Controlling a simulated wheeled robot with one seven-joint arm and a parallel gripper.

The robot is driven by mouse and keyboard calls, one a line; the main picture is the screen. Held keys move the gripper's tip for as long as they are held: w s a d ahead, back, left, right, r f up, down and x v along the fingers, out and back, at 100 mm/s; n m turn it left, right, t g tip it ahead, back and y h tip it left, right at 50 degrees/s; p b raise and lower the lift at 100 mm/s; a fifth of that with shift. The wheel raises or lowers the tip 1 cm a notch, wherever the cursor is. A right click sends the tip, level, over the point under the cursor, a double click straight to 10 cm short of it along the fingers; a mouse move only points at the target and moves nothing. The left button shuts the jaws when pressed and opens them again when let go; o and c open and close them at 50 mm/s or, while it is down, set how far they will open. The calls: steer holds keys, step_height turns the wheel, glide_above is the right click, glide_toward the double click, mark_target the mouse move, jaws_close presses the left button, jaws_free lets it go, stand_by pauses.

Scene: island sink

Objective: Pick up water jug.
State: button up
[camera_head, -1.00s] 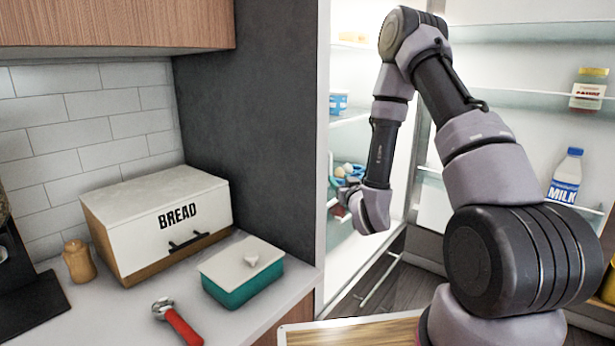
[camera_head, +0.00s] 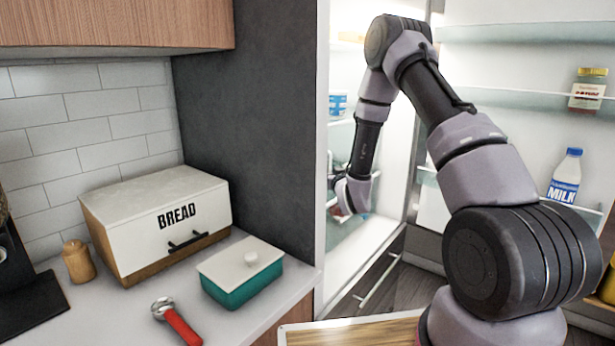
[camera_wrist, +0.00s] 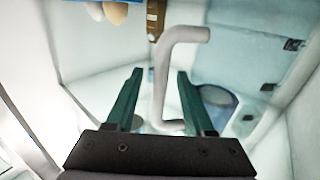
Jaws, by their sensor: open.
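In the wrist view a pale grey, angled handle (camera_wrist: 184,35), seemingly the water jug's, stands between my gripper's two green fingers. My gripper (camera_wrist: 160,73) is open, with a finger on either side of the handle and visible gaps to both. The jug's body looks clear or pale and its outline is hard to make out against the fridge. In the head view my gripper (camera_head: 337,190) is inside the open fridge, mostly hidden by my wrist and the fridge's side edge. I cannot make out the jug there.
The fridge's side wall (camera_head: 320,150) stands close left of my gripper. A milk bottle (camera_head: 566,177) and a jar (camera_head: 588,90) sit on door shelves at right. Egg-like round items (camera_wrist: 115,12) lie beyond the fingers. A bread box (camera_head: 160,222) stands on the counter.

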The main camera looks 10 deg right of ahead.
jaws_close()
stand_by(1.4)
